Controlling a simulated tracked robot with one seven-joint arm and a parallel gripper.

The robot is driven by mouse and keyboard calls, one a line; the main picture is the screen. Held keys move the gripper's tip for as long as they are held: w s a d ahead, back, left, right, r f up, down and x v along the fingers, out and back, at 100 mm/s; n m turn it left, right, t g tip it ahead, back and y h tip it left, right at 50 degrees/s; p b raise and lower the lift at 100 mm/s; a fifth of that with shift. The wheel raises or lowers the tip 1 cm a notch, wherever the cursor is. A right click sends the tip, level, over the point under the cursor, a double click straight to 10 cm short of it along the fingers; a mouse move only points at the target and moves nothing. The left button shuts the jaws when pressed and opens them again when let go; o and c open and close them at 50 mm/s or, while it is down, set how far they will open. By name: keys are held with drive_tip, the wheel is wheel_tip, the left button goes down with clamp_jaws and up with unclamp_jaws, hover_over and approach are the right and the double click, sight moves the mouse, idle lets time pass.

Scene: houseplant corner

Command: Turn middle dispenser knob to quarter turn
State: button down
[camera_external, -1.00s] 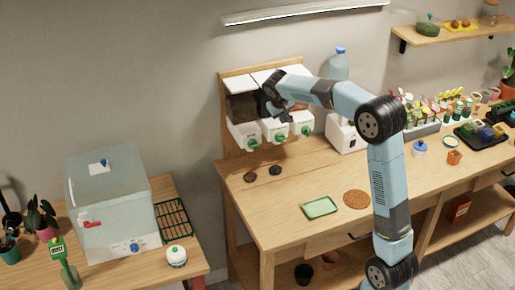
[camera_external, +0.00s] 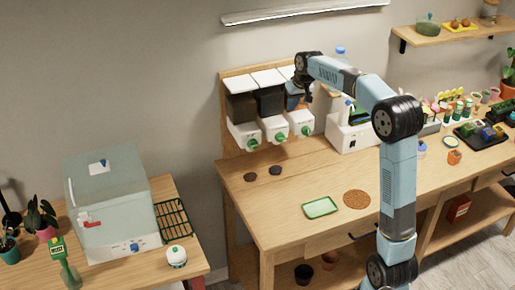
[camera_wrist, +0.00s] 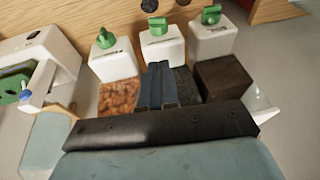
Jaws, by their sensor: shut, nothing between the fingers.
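The dispenser has three white units side by side, each with a green knob. The middle knob (camera_external: 280,137) is on the front of the middle unit; it also shows in the wrist view (camera_wrist: 158,24), where its grip looks wider than those beside it. The knobs on either side are the left one (camera_external: 253,143) and the right one (camera_external: 306,130). My gripper (camera_wrist: 160,85) is shut and empty, above the units and apart from the middle knob. In the external view my wrist partly hides the right-hand bin.
Two dark discs (camera_external: 275,170) (camera_external: 250,177) lie on the wooden bench below the dispenser. A white machine (camera_external: 349,132) stands to its right. A green tray (camera_external: 320,207) and a brown round mat (camera_external: 356,199) lie nearer the front. The bench between is clear.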

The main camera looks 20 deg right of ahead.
hover_over(278, 136)
drive_tip(key=s+d, duration=0.1)
drive_tip(key=f, duration=1.1)
drive_tip(key=shift+d+f, duration=0.15)
drive_tip(key=shift+d, duration=0.05)
drive_tip(key=shift+a+f, duration=0.35)
drive_tip(key=shift+f, duration=0.5)
